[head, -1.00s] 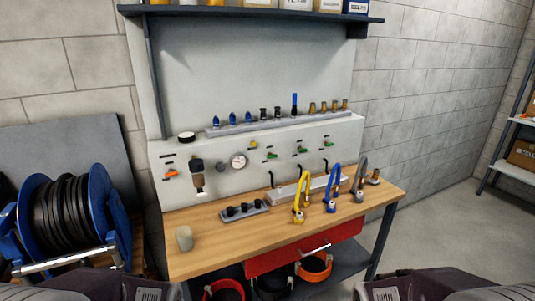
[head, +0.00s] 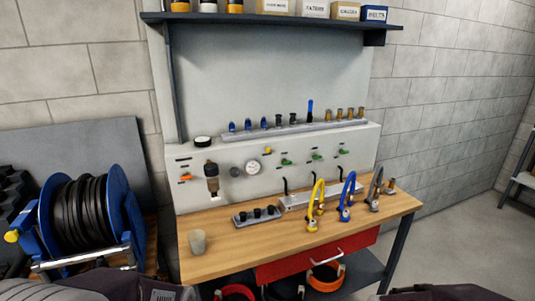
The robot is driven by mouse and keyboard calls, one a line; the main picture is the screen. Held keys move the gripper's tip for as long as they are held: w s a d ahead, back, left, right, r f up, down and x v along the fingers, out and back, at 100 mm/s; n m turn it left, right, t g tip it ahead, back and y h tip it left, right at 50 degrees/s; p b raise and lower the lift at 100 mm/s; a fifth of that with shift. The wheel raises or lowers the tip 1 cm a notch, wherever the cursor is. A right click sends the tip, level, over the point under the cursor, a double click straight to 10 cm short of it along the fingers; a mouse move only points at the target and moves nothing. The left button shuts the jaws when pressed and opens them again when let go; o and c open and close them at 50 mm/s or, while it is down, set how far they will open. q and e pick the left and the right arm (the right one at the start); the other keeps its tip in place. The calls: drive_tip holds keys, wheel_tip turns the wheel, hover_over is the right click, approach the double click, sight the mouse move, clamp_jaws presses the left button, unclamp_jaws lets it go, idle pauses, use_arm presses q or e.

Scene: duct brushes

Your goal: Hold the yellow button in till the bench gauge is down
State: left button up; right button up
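A small yellow button (head: 268,150) sits on the sloped grey front of the bench panel (head: 330,146), above a green lever. The round white-faced bench gauge (head: 253,168) is set in the panel to the button's lower left. Its needle is too small to read. Neither of my grippers is in view, and nothing touches the button. Only dark parts of my arms show along the bottom edge.
A blue hose reel (head: 85,215) stands left. A shelf (head: 270,20) overhangs the bench.

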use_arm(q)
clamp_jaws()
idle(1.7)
